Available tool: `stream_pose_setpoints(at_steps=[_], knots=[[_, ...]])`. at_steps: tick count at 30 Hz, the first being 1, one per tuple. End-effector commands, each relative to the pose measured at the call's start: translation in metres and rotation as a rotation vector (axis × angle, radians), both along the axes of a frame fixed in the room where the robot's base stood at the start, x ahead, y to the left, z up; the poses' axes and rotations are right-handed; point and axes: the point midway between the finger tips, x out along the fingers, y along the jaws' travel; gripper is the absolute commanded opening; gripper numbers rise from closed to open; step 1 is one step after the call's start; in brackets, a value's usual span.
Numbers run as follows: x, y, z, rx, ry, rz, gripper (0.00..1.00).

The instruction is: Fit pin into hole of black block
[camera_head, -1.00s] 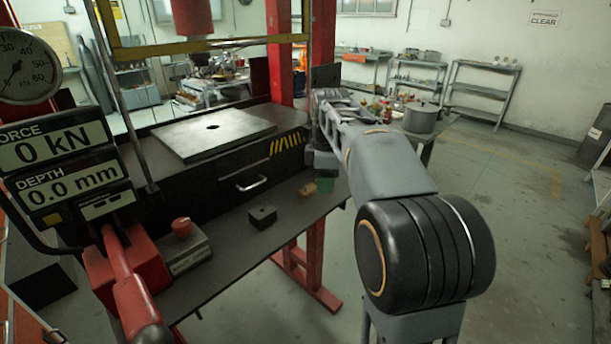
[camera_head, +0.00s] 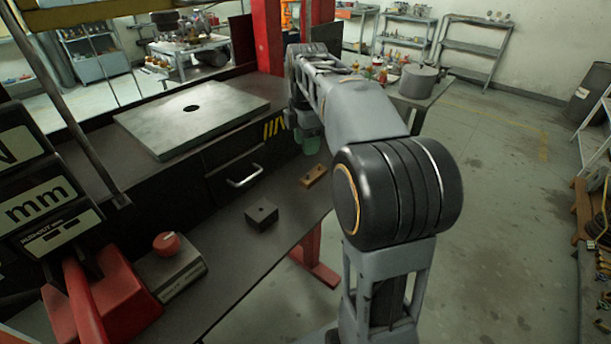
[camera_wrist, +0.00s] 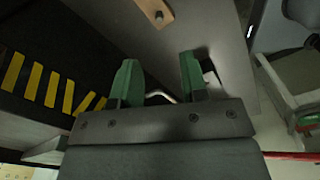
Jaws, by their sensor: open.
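The black block (camera_head: 261,213) sits on the dark bench, with a small hole in its top. My gripper (camera_wrist: 158,75) has green fingers, spread apart, at the bench's far right part; in the head view the green fingers (camera_head: 307,144) show below my arm's end. A curved silvery bar (camera_wrist: 161,97) shows between the finger bases.
A drawer with a silver handle (camera_head: 244,176) is under the press plate (camera_head: 192,112). A red-knobbed control box (camera_head: 170,262) stands at the near left. Bare bench surrounds the black block.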

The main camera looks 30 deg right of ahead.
Motion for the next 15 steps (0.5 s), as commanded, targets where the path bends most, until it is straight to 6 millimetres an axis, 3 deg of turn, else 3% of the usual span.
stream_pose_setpoints(at_steps=[6,15], knots=[[0.0,0.0,-0.034,0.0,0.001,0.0,0.4],[0.0,0.0,-0.052,0.0,0.002,0.001,0.4]])
